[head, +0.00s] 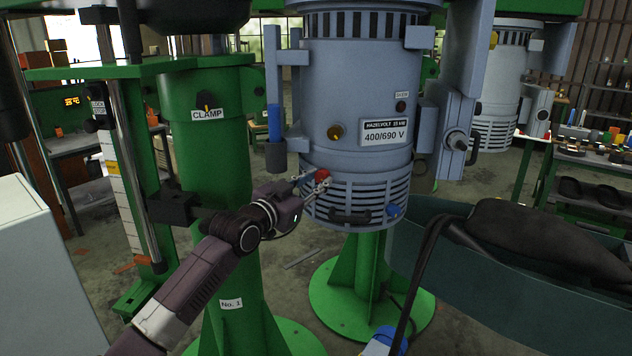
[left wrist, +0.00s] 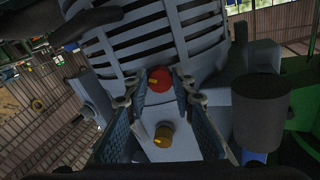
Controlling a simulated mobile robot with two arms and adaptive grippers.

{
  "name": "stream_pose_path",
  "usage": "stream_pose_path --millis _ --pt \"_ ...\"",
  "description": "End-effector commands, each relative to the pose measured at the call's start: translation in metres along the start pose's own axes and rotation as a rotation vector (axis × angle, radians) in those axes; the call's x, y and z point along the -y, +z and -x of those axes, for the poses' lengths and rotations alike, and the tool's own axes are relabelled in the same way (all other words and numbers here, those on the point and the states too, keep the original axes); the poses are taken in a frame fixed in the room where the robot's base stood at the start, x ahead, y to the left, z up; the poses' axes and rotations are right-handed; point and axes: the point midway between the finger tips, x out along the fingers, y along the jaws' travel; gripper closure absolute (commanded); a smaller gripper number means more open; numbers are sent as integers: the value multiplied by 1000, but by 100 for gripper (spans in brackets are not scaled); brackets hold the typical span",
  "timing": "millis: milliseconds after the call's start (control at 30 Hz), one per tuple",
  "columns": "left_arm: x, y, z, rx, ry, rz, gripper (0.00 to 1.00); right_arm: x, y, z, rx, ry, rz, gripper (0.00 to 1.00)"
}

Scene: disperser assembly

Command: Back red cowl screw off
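The red cowl screw (head: 323,175) sits on the slotted grey cowl (head: 365,197) at the lower end of the grey motor (head: 350,80). My left gripper (head: 316,184) reaches up to it from the lower left. In the left wrist view the red screw (left wrist: 160,79) shows between and just beyond the two fingertips of my left gripper (left wrist: 156,94). The fingers are apart, with a visible gap on each side of the screw. Whether a fingertip touches the cowl cannot be told. My right gripper is not in view.
A brass-coloured knob (head: 335,132) and a blue knob (head: 393,210) are also on the motor. The green clamp column (head: 212,145) stands left of it. A dark cylinder (left wrist: 274,112) is close on the right in the left wrist view. A blue-green bin (head: 465,255) stands right.

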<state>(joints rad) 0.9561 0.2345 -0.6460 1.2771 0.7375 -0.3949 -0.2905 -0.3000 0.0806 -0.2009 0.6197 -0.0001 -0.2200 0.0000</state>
Motion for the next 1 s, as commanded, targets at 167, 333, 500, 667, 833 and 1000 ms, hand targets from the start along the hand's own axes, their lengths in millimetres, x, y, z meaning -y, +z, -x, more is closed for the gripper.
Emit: stream_pose_path --millis 167,333,500,667,833,1000 --pt "0 0 0 1 0 0 100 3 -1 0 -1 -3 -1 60" --pt "0 0 0 1 0 6 100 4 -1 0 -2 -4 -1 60" --pt "0 0 0 1 0 48 100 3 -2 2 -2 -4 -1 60" --pt "0 0 0 2 0 135 100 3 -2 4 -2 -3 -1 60" --pt "0 -1 0 0 0 274 100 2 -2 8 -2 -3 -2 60" --pt "-1 -2 0 0 0 436 100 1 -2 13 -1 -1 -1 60"
